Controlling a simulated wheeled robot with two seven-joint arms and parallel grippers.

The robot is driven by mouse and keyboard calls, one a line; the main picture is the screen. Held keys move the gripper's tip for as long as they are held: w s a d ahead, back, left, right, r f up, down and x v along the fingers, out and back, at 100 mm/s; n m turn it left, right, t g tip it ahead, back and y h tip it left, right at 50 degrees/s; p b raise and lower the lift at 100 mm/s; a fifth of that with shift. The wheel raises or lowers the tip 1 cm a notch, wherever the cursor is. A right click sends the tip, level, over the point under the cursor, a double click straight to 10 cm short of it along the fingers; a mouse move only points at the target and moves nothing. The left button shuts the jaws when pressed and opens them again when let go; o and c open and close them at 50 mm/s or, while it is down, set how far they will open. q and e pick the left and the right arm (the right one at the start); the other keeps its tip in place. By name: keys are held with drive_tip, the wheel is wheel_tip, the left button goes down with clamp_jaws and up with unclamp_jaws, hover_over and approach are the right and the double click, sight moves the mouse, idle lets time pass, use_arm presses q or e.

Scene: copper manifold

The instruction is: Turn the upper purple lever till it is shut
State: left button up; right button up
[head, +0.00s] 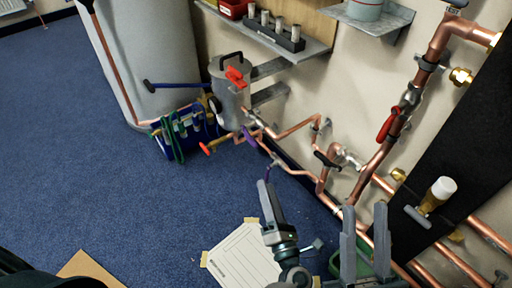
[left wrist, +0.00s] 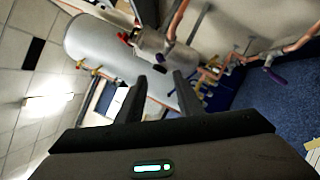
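In the head view the upper purple lever (head: 248,136) sits on the copper pipework just right of the red-handled valve. A second purple lever (head: 268,171) hangs lower and nearer. My left gripper (head: 266,187) is just below the lower lever in the picture, seen nearly edge-on. The left wrist view shows its two fingers (left wrist: 160,85) apart with nothing between them. A purple lever (left wrist: 276,76) shows there at the right, well away from the fingers; I cannot tell which one it is. My right gripper (head: 365,218) is open and empty at the lower right.
Copper pipes with a red lever (head: 388,124) and a black lever (head: 325,159) run along the wall.

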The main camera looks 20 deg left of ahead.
idle(0.3)
use_arm(q)
approach(252, 139)
drive_tip(key=x, duration=0.6)
drive_tip(key=f+x, duration=0.1)
drive_tip(key=x, duration=0.2)
drive_tip(key=shift+w+b, duration=0.1)
drive_tip(key=shift+b, duration=0.25)
drive_tip(key=shift+w+a+r, duration=0.15)
drive_tip(key=shift+w+a, duration=0.15)
drive_tip(key=shift+w, duration=0.1)
use_arm(e)
drive_tip(key=shift+d+r+t, duration=0.45)
drive_tip(key=shift+r+t, duration=0.05)
drive_tip(key=shift+r, duration=0.35)
use_arm(q)
drive_tip(key=shift+c, duration=0.2)
clamp_jaws()
use_arm(e)
drive_tip(key=shift+f, duration=0.1)
